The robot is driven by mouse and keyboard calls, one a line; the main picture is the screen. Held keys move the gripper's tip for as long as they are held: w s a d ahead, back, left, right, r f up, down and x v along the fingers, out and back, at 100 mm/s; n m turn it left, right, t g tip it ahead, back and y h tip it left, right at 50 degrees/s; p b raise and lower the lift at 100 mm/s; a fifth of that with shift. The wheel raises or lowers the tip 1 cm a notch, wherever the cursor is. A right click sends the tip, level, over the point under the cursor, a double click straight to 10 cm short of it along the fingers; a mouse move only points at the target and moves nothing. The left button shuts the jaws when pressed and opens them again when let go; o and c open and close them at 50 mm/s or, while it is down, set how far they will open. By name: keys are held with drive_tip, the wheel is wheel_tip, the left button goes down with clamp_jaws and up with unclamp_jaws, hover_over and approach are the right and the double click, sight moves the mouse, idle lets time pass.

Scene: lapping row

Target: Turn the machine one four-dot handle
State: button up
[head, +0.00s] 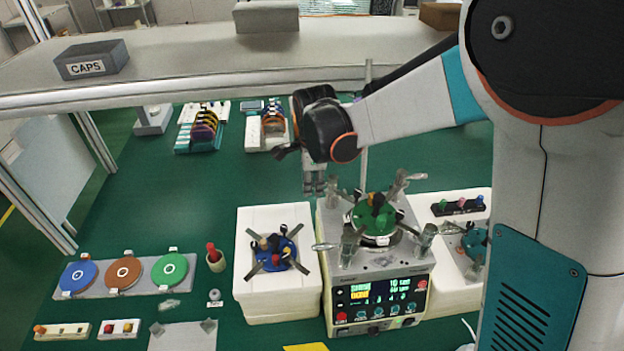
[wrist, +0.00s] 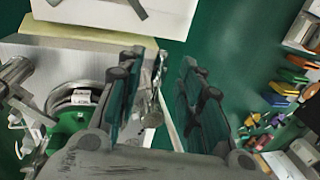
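The lapping machine (head: 378,292) stands at the centre right, with a lit front panel and a green round plate (head: 376,222) on top. Several metal handles stand around the plate, including a front-left one (head: 347,247) and a front-right one (head: 425,235). Their dot marks are too small to read. My gripper (head: 314,185) points down at the machine's back-left corner. In the wrist view my gripper (wrist: 158,100) has its fingers apart, and a thin metal handle (wrist: 157,85) shows between them, apparently untouched. The green plate also shows there (wrist: 66,125).
Blue, brown and green discs (head: 122,272) lie on a rack at left. A shelf (head: 200,75) crosses behind. The green bench is clear at centre left.

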wheel_tip(320, 180, up, 7)
drive_tip(key=s, duration=0.1)
drive_tip(key=shift+s+r, duration=0.15)
drive_tip(key=shift+s, duration=0.1)
idle(0.4)
drive_tip(key=s+d+r+g+p, duration=0.1)
drive_tip(key=s+d+r+p, duration=0.25)
drive_tip(key=d+r, duration=0.3)
drive_tip(key=s+d+f+n+t+b, duration=0.3)
drive_tip(key=s+d+f+n+b, duration=0.2)
drive_tip(key=s, duration=0.5)
drive_tip(key=s+d+f+n+t+b, duration=0.3)
drive_tip(key=s+d+f+n+b, duration=0.2)
drive_tip(key=s+f+n+b, duration=0.5)
drive_tip(key=shift+f+n+b, duration=0.15)
drive_tip(key=shift+n+b, duration=0.75)
drive_tip(key=shift+n, duration=0.3)
